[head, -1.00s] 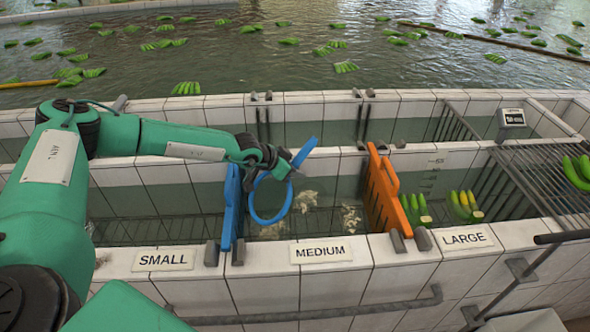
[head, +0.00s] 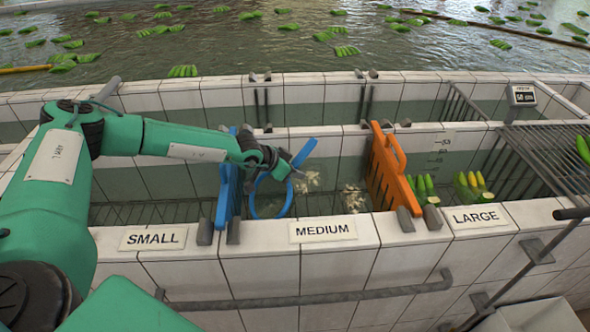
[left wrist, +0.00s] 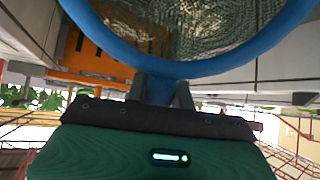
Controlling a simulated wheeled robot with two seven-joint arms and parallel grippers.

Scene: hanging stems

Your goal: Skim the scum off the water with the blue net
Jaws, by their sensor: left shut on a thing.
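My left gripper (head: 286,164) is shut on the blue net (head: 289,194), whose handle stub rises above the fingers. The net's ring hangs tilted below the gripper, in the medium compartment close to the blue divider. In the left wrist view the net's blue rim (left wrist: 170,66) and pale mesh fill the top, with the gripper fingers (left wrist: 163,92) on its handle. Pale scum (head: 353,197) floats in the medium compartment right of the net. Another scum patch (head: 307,181) lies just right of the ring. I cannot tell whether the mesh holds scum. My right gripper is not in view.
A blue divider (head: 227,192) and an orange divider (head: 388,172) bound the medium compartment. Green bananas (head: 424,187) stand in the large compartment. A metal rack (head: 548,155) lies at the right. The tiled front wall (head: 270,241) runs along the near side.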

